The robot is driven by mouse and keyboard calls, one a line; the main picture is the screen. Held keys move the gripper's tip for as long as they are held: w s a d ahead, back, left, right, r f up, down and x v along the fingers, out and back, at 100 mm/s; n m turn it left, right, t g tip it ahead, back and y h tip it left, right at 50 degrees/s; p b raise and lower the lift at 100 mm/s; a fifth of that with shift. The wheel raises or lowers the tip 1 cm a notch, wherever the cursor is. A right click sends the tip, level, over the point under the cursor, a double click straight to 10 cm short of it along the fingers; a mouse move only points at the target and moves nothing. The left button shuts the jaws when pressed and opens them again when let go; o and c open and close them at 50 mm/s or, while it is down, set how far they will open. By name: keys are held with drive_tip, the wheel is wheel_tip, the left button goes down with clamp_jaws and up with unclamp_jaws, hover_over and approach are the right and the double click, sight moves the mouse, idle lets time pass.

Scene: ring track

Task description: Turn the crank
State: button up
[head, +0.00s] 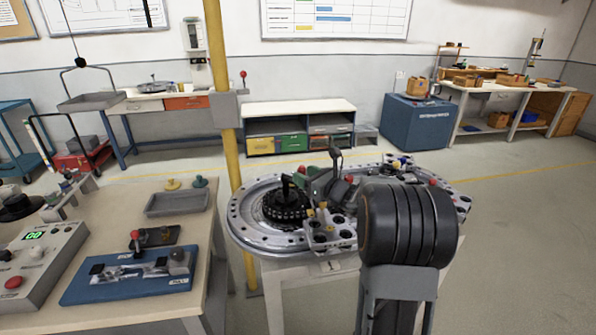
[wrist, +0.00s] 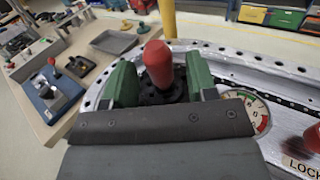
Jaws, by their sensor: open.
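The crank's red grip (wrist: 158,64) stands up from a black round base on the metal ring track (head: 243,222) in the wrist view. My gripper (wrist: 160,82) has its two green fingers spread, one on each side of the red grip, with gaps visible. It is open and holds nothing. In the head view my gripper (head: 314,178) is over the ring track, beside the black toothed hub (head: 285,208).
A dial (wrist: 257,114), a second red knob (wrist: 313,138) and a LOCK label (wrist: 300,166) are right of my gripper. A yellow post (head: 222,120) rises behind the track. A workbench (head: 205,235) with a grey tray (head: 177,203) stands left. Open floor lies at the right.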

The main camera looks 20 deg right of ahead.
sight(286, 185)
drive_tip(key=shift+x, duration=1.85)
drive_tip(key=shift+c, duration=0.4)
clamp_jaws()
